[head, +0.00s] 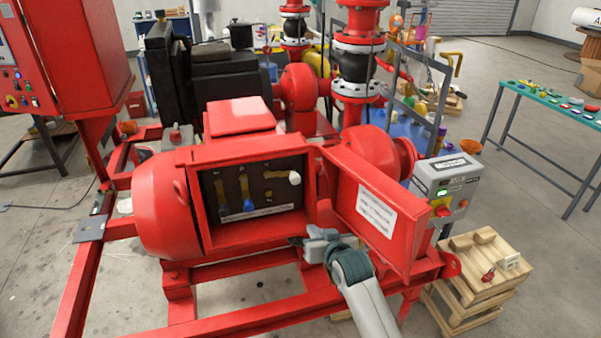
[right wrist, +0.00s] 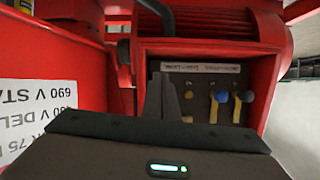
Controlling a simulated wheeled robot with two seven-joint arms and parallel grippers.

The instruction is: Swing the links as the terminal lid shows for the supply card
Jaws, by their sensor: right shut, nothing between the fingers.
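The open terminal box (head: 207,232) on the red motor holds a dark panel with brass links. The middle link (head: 245,187) runs upright in the head view, with a blue knob (head: 249,205) at its lower end. The left link (head: 219,187) is also upright, its darker knob at the bottom. The right link (head: 277,177) lies sideways, with a white knob (head: 294,178) at its right end. The lid (head: 366,240) hangs open at right with a white label (head: 377,211). In the right wrist view the label (right wrist: 40,112) is upside down, showing 690 V. My right gripper (head: 307,240) is shut and empty, before the box's lower right corner.
A grey control box (head: 428,179) with a green display and a white plate stands right of the lid; I cannot read the plate. A wooden pallet stack (head: 480,285) is at lower right. Red frame rails cross in front of the motor.

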